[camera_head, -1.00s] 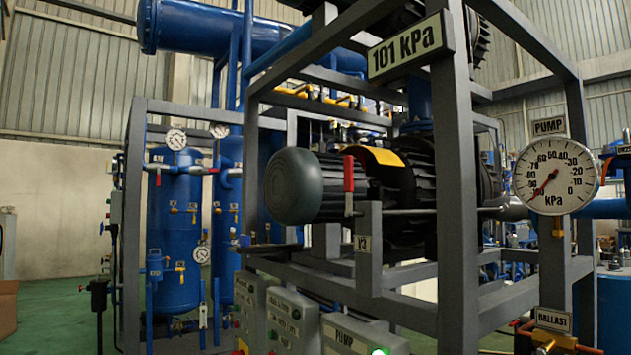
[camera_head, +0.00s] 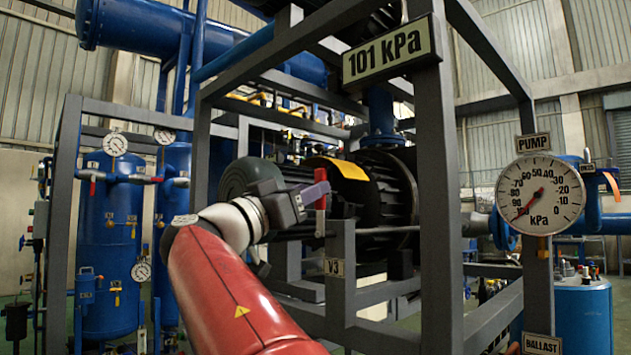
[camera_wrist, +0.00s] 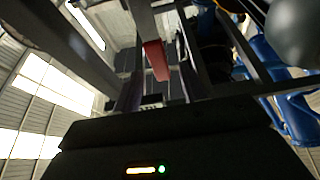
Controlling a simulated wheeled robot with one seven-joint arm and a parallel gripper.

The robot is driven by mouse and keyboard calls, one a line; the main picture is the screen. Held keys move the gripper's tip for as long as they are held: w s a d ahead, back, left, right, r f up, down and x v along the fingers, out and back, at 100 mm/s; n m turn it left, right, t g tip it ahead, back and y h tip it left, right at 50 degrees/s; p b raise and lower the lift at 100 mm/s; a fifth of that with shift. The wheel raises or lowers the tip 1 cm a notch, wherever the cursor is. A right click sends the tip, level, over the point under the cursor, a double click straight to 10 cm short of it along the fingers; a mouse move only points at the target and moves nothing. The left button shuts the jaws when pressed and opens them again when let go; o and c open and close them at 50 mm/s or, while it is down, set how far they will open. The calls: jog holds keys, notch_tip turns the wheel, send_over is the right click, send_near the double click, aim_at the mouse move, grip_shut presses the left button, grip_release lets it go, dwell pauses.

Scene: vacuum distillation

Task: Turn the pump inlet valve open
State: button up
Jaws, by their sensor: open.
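The valve tagged V3 has a red lever handle (camera_head: 320,222) that stands upright beside a grey post of the pump frame. Its tag (camera_head: 334,267) is on that post below it. My gripper (camera_head: 318,192) is at the upper part of the handle and hides some of it. In the wrist view the red handle (camera_wrist: 156,60) lies between the two dark fingers (camera_wrist: 158,85), which are apart. I cannot tell whether either finger touches it. The valve body is not clear to see.
The grey frame (camera_head: 434,190) surrounds the black pump motor (camera_head: 385,190) close behind the valve. A sign (camera_head: 391,50) above reads 101 kPa. Blue tanks (camera_head: 108,240) stand at the left.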

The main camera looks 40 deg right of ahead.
aim_at(320, 205)
jog(key=shift+p+x, duration=0.55)
jog(key=shift+x, duration=1.45)
grip_shut()
jog(key=shift+f, duration=0.1)
